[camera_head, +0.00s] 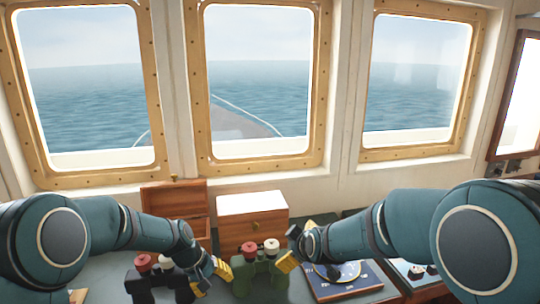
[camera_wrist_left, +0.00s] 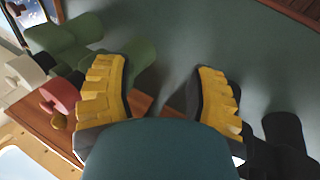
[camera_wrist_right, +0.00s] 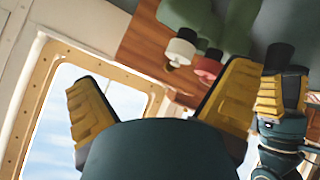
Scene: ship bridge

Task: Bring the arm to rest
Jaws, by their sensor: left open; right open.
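My left gripper (camera_head: 210,279) is open over the desk, between a dark object with red and white knobs and a green object with red and white knobs. Its fingers (camera_wrist_left: 160,78) have an empty gap in the left wrist view. My right gripper (camera_head: 297,245) is open just right of the green object (camera_head: 259,281). In the right wrist view its fingers (camera_wrist_right: 160,78) stand apart with nothing between them. The green object also shows in the right wrist view (camera_wrist_right: 205,18), beyond the fingers, and my left gripper appears there at the right edge.
The dark object (camera_head: 158,286) stands on the desk left of my left gripper. Behind are an open wooden box (camera_head: 178,201) and a wooden box with a white top (camera_head: 252,228). A blue board (camera_head: 345,287) lies right of my right gripper. Windows line the wall.

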